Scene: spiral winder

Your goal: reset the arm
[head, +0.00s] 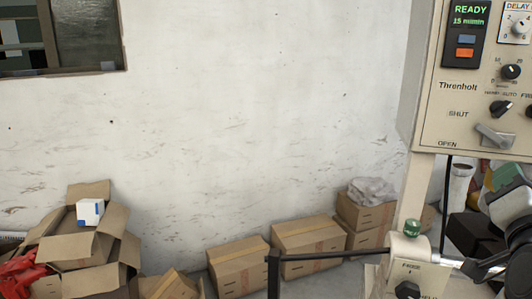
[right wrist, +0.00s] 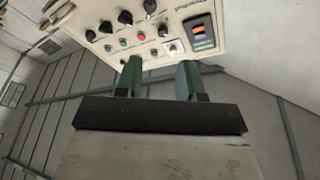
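My right gripper (right wrist: 159,65) has two green fingers, apart, with nothing between them; it is open. Beyond it in the right wrist view is a cream control panel (right wrist: 160,42) with knobs, buttons and a lit display. In the head view this panel (head: 470,105) is at the upper right, its display reading READY. A grey lever (head: 494,137) sits by the SHUT and OPEN labels. A thin black bar (head: 350,255) runs across the lower right; I cannot tell whether it is the task's arm. Part of my right arm (head: 508,205) shows at the right edge. My left gripper is not in view.
A small box with a green knob (head: 411,228) and a black knob (head: 407,289) stands below the panel. Closed cartons (head: 238,268) line the wall. An open carton (head: 75,250) holds a small blue and white box (head: 90,211). Red material (head: 20,275) lies at the left.

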